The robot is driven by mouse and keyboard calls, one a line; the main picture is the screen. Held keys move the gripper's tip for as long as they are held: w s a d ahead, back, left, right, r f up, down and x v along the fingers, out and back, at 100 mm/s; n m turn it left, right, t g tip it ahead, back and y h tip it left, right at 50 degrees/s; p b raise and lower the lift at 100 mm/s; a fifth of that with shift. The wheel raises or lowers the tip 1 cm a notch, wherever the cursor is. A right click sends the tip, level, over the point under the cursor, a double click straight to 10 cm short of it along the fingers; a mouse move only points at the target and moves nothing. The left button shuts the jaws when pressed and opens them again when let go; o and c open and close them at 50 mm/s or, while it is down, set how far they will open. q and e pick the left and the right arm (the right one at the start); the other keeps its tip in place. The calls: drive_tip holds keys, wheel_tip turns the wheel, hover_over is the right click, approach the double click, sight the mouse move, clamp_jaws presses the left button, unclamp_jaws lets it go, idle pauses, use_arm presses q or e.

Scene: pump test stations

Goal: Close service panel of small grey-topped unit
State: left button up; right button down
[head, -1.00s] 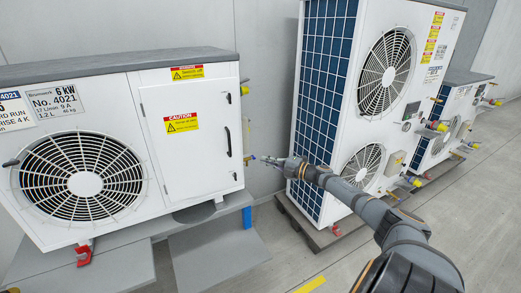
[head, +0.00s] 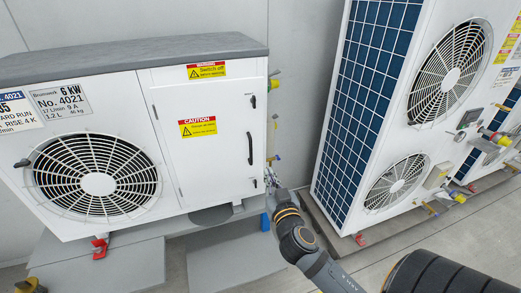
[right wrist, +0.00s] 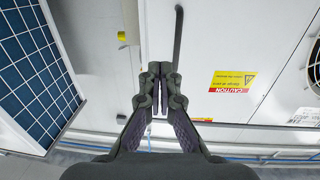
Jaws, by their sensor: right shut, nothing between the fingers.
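The small grey-topped unit (head: 150,62) stands at the left in the head view. Its white service panel (head: 215,150) carries a yellow and red caution label and a black bar handle (head: 250,148) near its right edge. The panel looks nearly flush with the front; I cannot tell whether a small gap remains. My right gripper (head: 270,183) is shut and empty at the panel's lower right edge. In the right wrist view the shut fingers (right wrist: 155,72) point toward the panel (right wrist: 215,50), beside the handle (right wrist: 178,40). Contact cannot be told. My left gripper is not clearly visible.
A tall white unit (head: 420,130) with a blue grille and two fans stands to the right, with a narrow gap between the units. Grey stands (head: 100,265) hold the small unit above the floor. Yellow-handled valves (head: 274,84) stick out from its right side.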

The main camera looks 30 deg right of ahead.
sight(258, 146)
drive_tip(key=p+x, duration=0.3)
drive_tip(key=x, duration=0.8)
drive_tip(key=shift+w+d, duration=0.1)
drive_tip(key=shift+w, duration=0.2)
drive_tip(key=shift+w+d+f, duration=0.15)
drive_tip(key=shift+w, duration=0.25)
use_arm(q)
drive_tip(key=r, duration=0.1)
drive_tip(key=w+r, duration=0.1)
drive_tip(key=r, duration=0.2)
drive_tip(key=shift+w+d, duration=0.15)
drive_tip(key=shift+d, duration=0.1)
drive_tip(key=shift+f, duration=0.15)
use_arm(e)
drive_tip(key=shift+w, duration=0.1)
drive_tip(key=b+x, duration=0.1)
drive_tip(key=x, duration=0.1)
drive_tip(key=shift+w+d, duration=0.25)
drive_tip(key=shift+w, duration=0.1)
drive_tip(key=shift+s+r, duration=0.1)
drive_tip(key=shift+r, duration=0.15)
use_arm(q)
drive_tip(key=shift+f, duration=0.55)
drive_tip(key=shift+s+a, duration=0.1)
drive_tip(key=shift+s, duration=0.1)
